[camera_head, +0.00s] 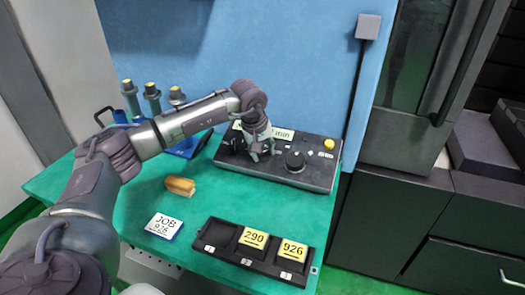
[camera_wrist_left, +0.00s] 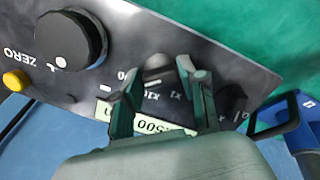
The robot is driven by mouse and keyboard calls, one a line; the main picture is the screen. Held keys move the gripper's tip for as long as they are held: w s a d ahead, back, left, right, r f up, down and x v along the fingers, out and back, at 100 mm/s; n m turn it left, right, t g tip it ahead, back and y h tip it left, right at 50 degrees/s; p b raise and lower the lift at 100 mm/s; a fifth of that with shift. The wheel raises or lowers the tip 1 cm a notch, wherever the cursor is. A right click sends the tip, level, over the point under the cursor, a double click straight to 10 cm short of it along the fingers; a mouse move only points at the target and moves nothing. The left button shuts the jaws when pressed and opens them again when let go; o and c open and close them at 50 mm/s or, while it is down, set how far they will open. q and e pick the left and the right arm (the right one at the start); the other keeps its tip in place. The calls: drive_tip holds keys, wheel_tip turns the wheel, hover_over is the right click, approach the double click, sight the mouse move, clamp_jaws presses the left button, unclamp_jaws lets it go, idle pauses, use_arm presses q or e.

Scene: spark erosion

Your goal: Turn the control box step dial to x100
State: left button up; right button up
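The control box (camera_head: 318,178) is a dark sloped panel at the back of the green bench. My left gripper (camera_head: 262,155) is over its left half, pointing down. In the left wrist view the gripper's two fingers (camera_wrist_left: 158,85) are apart, one on each side of a small grey-topped dial (camera_wrist_left: 158,66) with x1 and other marks beside it. Small gaps seem to show between fingers and dial; contact is unclear. The dial's pointer setting cannot be read, and the gripper hides it in the head view. My right gripper is not in view.
A large black knob (camera_head: 295,160) and yellow button (camera_head: 328,143) sit right of the gripper. Another dark knob (camera_wrist_left: 231,101) is close beside one finger. A black tray (camera_head: 210,244) with yellow number tags, a JOB card (camera_head: 164,226) and a tan block (camera_head: 180,186) lie in front.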

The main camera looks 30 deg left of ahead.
use_arm(q)
drive_tip(key=o, duration=0.3)
drive_tip(key=v, duration=1.2)
